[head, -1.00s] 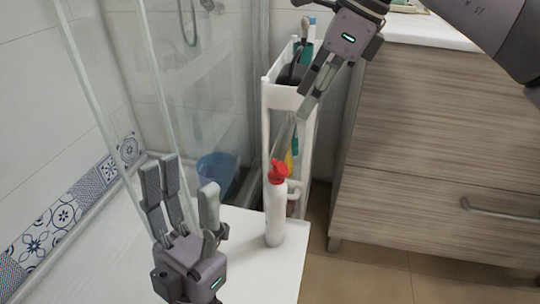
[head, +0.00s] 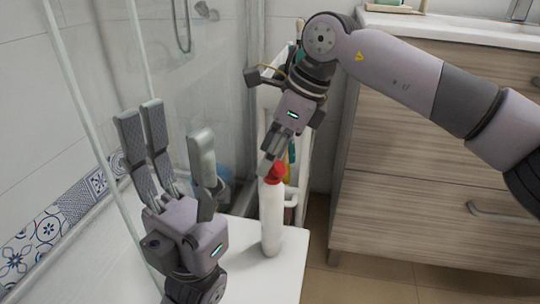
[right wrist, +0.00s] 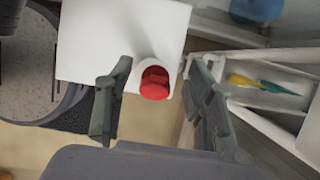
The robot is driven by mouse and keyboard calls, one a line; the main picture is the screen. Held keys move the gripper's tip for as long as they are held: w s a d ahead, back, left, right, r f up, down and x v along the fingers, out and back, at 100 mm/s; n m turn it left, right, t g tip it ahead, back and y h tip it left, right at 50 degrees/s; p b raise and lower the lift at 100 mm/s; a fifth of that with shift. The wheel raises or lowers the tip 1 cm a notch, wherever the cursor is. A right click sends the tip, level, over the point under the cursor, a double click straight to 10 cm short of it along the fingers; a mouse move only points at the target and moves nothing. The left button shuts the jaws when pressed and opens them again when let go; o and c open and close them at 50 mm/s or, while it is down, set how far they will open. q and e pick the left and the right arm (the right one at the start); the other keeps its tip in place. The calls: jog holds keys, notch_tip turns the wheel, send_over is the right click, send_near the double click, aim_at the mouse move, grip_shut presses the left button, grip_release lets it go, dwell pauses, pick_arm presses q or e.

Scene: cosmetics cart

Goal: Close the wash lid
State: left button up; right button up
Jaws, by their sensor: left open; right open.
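The wash bottle (head: 271,222) is white and stands upright on a white surface (head: 287,272). Its red lid (head: 276,173) is on top; in the right wrist view the red lid (right wrist: 155,83) shows between my right gripper's fingers. I cannot tell whether the lid is fully shut. My right gripper (head: 272,158) is open, right at the top of the bottle, pointing down, and partly hides the lid in the head view. My left gripper (head: 170,150) is open and empty, fingers up, to the left of the bottle.
A narrow white cart (head: 300,185) with bottles and brushes stands just behind the wash bottle. A wooden cabinet (head: 420,190) is on the right. A glass shower panel (head: 120,60) and a blue bucket (head: 222,178) are on the left.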

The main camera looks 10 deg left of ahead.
grip_shut()
dwell(0.6)
